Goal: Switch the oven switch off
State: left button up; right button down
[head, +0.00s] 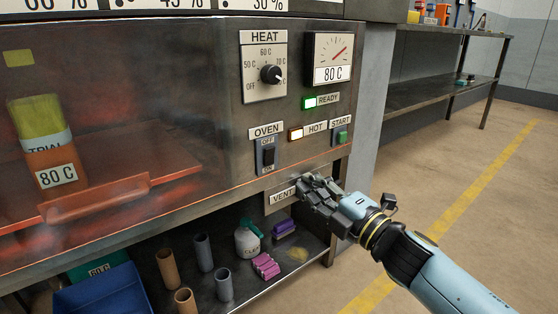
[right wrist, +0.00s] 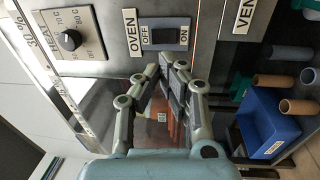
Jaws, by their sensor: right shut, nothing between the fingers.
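The oven switch (head: 268,155) is a black rocker on a grey plate below the OVEN label, marked OFF at the top and ON at the bottom. It also shows in the right wrist view (right wrist: 164,37), with OFF at left and ON at right. I cannot tell which way the rocker is tilted. My right gripper (head: 312,183) is shut and empty, in front of the panel by the VENT label, to the lower right of the switch. In the right wrist view its fingertips (right wrist: 166,68) appear just below the switch, apart from it. My left gripper is not in view.
The heat knob (head: 271,74) and an 80 C gauge (head: 332,60) sit above. The READY light (head: 310,103) glows green and the HOT light (head: 296,134) orange. A green START button (head: 342,137) is right of the switch.

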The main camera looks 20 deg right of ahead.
aim_at(271, 154)
jog(key=b+x, duration=0.1)
jog(key=x, duration=0.8)
jog(key=shift+w+a, duration=0.1)
jog(key=shift+w, duration=0.15)
jog(key=shift+w+a, duration=0.15)
jog(key=shift+w, duration=0.25)
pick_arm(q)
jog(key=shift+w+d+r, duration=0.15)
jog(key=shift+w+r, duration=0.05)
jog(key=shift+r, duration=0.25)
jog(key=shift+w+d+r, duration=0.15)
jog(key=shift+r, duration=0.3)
pick_arm(e)
jog(key=shift+r, duration=0.1)
